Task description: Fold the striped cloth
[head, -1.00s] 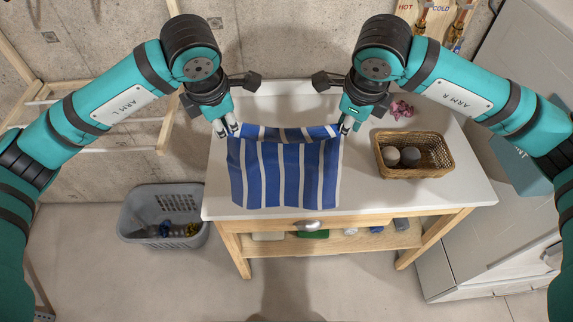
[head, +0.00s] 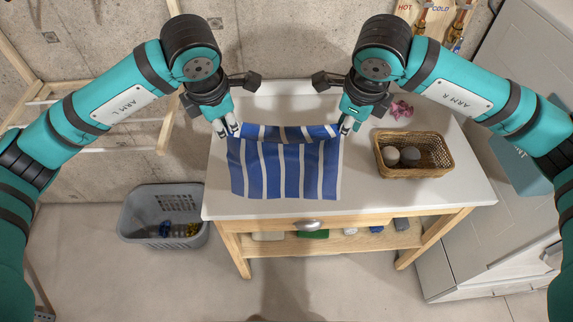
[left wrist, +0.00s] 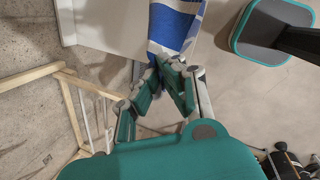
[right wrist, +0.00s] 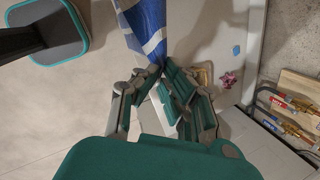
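The striped cloth (head: 286,168) is blue with white stripes and sits over the white table top. Its far edge is raised between my two grippers, and a narrow band is turned over along that edge. My left gripper (head: 228,127) is shut on the cloth's far left corner. The left wrist view shows this corner of the cloth (left wrist: 176,28) between the fingertips. My right gripper (head: 347,125) is shut on the far right corner. The right wrist view shows the cloth (right wrist: 148,25) running into those fingertips. The underside of the cloth is hidden.
A wicker basket (head: 414,172) with grey balls stands right of the cloth on the table (head: 440,196). A pink crumpled item (head: 401,109) lies behind it. A grey laundry basket (head: 130,220) is on the floor at left. Bare table shows in front of the cloth.

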